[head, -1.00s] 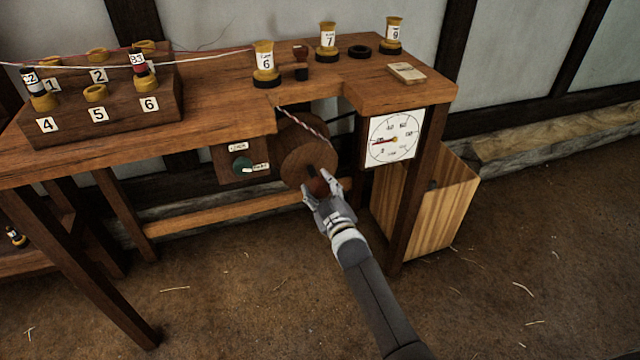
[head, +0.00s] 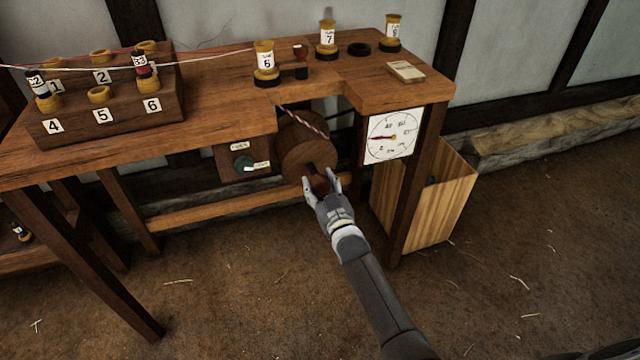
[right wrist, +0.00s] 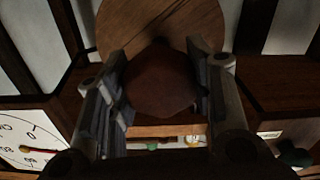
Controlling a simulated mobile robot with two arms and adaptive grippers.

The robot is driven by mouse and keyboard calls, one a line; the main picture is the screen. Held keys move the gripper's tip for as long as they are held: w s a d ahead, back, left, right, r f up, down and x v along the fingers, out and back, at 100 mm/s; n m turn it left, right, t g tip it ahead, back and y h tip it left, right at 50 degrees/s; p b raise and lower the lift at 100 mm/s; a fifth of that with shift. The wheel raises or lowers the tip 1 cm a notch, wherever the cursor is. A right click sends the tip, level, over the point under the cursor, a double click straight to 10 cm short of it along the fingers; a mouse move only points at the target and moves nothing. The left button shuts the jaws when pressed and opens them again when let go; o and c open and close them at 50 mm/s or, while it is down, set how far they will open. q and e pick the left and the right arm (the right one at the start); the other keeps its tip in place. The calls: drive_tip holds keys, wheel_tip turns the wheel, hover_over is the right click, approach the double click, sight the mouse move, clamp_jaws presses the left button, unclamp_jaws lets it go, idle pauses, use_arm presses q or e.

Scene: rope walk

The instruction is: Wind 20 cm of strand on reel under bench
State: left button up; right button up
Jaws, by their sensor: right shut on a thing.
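The wooden reel (head: 303,146) hangs under the bench (head: 210,95), with a red and white strand (head: 302,120) running down onto it. My right gripper (head: 321,184) is shut on the reel's dark brown crank knob (head: 318,183), at the reel's lower front. In the right wrist view the knob (right wrist: 162,82) sits between both fingers, with the reel's disc (right wrist: 160,25) behind it. A white dial (head: 393,136) with a red needle is mounted right of the reel. A dark green switch knob (head: 243,164) is on a panel left of the reel. My left gripper is not in view.
A numbered wooden block (head: 105,115) with bobbins stands on the bench's left. Labelled bobbins (head: 265,60), a black ring (head: 359,49) and a small pale block (head: 406,71) lie on top. A wooden bin (head: 447,205) stands beside the right leg. The floor in front is clear.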

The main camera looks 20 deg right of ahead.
drive_tip(key=shift+f, duration=0.1)
drive_tip(key=o, duration=1.1)
drive_tip(key=shift+c, duration=0.2)
drive_tip(key=shift+s, duration=0.1)
drive_tip(key=s, duration=1.1)
drive_tip(key=shift+s+d, duration=0.2)
drive_tip(key=shift+s, duration=0.2)
